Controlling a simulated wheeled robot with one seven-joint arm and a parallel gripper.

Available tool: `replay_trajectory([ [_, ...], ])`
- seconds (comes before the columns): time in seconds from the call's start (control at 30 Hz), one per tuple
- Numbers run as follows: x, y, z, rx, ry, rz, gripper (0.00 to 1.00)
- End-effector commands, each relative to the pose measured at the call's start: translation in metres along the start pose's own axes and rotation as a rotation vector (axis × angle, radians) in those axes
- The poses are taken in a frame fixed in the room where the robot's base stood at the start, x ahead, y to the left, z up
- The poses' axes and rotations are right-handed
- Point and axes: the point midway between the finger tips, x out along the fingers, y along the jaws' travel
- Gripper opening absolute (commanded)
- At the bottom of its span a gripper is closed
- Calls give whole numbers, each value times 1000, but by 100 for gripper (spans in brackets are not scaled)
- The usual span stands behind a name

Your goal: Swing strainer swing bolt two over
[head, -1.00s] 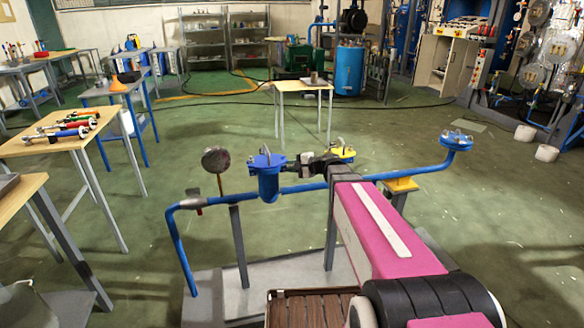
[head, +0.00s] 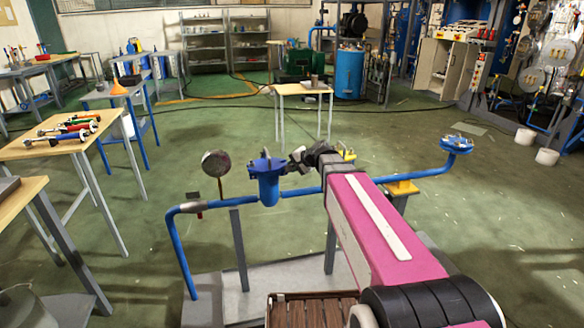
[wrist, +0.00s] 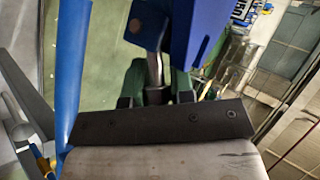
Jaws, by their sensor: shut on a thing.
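The blue strainer (head: 268,190) stands on the blue pipe line in the head view, with a flanged top and a bolt standing at its lid. My gripper (head: 286,168) is at the strainer's right side, close to the flange. In the wrist view, my gripper's two dark fingers (wrist: 154,96) are shut on a metal swing bolt (wrist: 154,68). The bolt runs from between the fingers up beside a blue flange part (wrist: 198,40). The bolt's gripped end is partly hidden by the fingers and the dark gripper body.
The blue pipe (head: 177,240) runs left and down from the strainer; it continues right to another flanged fitting (head: 456,146). A round gauge (head: 216,163) stands left of the strainer. A yellow-topped part (head: 346,155) is partly behind my arm. Open green floor lies beyond.

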Motion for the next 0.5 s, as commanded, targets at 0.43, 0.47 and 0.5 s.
replay_trajectory([
  [0.43, 0, 0, 0, -3, 2, 3, 35],
  [0.47, 0, 0, 0, -3, 1, 3, 35],
  [0.5, 0, 0, 0, -2, 1, 3, 35],
])
